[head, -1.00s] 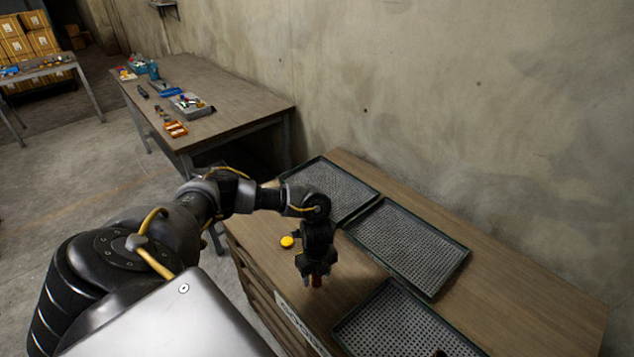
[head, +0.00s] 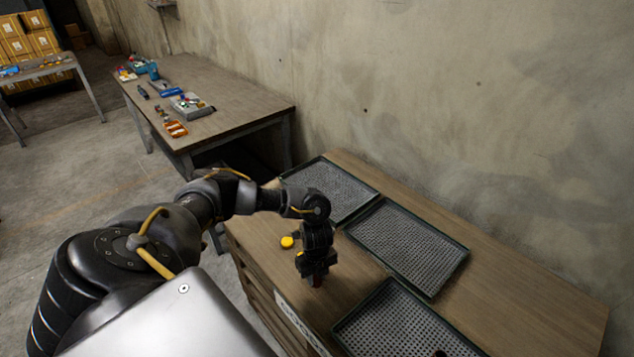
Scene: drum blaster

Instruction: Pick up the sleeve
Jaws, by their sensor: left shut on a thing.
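My left gripper (head: 317,279) points down over the wooden workbench (head: 510,285), left of the trays. It is shut on a small reddish-brown piece, which I take to be the sleeve (head: 317,282). Only the piece's lower part shows beneath the fingers; the rest is hidden. I cannot tell whether it touches the bench top. My right gripper is not in view.
Two dark perforated trays, a back one (head: 335,188) and a middle one (head: 408,246), lie along the wall side. A front tray (head: 400,325) is nearer. A yellow round piece (head: 288,242) lies left of the gripper. A side table (head: 220,95) holds several items.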

